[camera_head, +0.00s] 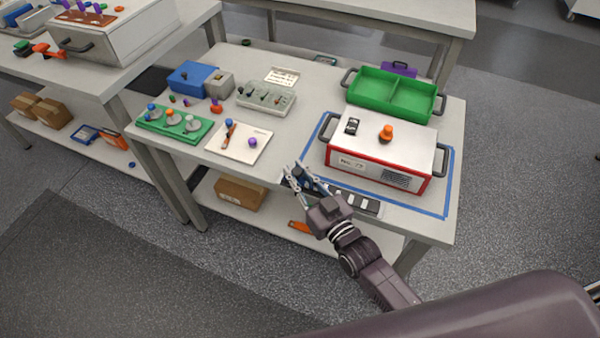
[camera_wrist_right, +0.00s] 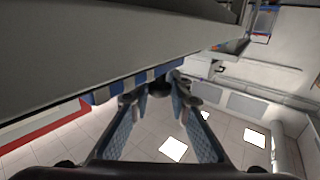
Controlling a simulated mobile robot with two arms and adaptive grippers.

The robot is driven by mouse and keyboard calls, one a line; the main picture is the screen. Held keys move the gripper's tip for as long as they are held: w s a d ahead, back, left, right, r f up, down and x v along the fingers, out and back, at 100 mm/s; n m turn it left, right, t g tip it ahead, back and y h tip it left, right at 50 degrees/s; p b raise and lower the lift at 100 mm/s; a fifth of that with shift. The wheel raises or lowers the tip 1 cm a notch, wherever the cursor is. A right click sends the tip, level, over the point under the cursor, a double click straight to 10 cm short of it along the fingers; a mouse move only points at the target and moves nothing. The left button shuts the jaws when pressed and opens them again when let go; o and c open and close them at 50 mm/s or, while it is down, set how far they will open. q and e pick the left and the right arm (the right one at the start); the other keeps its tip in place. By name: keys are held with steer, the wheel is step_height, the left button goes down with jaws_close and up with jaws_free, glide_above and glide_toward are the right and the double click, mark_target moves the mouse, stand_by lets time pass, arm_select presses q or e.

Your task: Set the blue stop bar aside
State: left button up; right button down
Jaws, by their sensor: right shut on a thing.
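The stop bar (camera_head: 367,205) is a dark bar with light blocks along it, at the table's front edge before the red-and-white box. In the right wrist view a striped blue and grey bar (camera_wrist_right: 130,85) runs up to the fingertips. My right gripper (camera_head: 300,178) is at the bar's left end, shut on a dark blue part between its fingers; its fingers also show in the right wrist view (camera_wrist_right: 160,95). The fingers and wrist hide some of the bar. I cannot tell whether the bar touches the tabletop. My left gripper is not in view.
The red-and-white box (camera_head: 378,165) with side handles stands inside a blue taped outline (camera_head: 446,185). A green tray (camera_head: 395,95) is behind it. A white board (camera_head: 240,142), a green board (camera_head: 175,125) and a grey block (camera_head: 265,98) are to the left.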

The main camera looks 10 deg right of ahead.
steer(key=c, duration=2.3)
jaws_free()
steer(key=shift+a, duration=0.1)
steer(key=o, duration=0.5)
steer(key=shift+w+a, duration=0.1)
steer(key=shift+w, duration=0.05)
steer(key=shift+o, duration=0.2)
steer(key=shift+s+d+f, duration=0.1)
steer(key=shift+s+d, duration=0.1)
steer(key=shift+s, duration=0.25)
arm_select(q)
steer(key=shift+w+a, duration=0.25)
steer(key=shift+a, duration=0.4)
arm_select(e)
steer(key=v, duration=1.1)
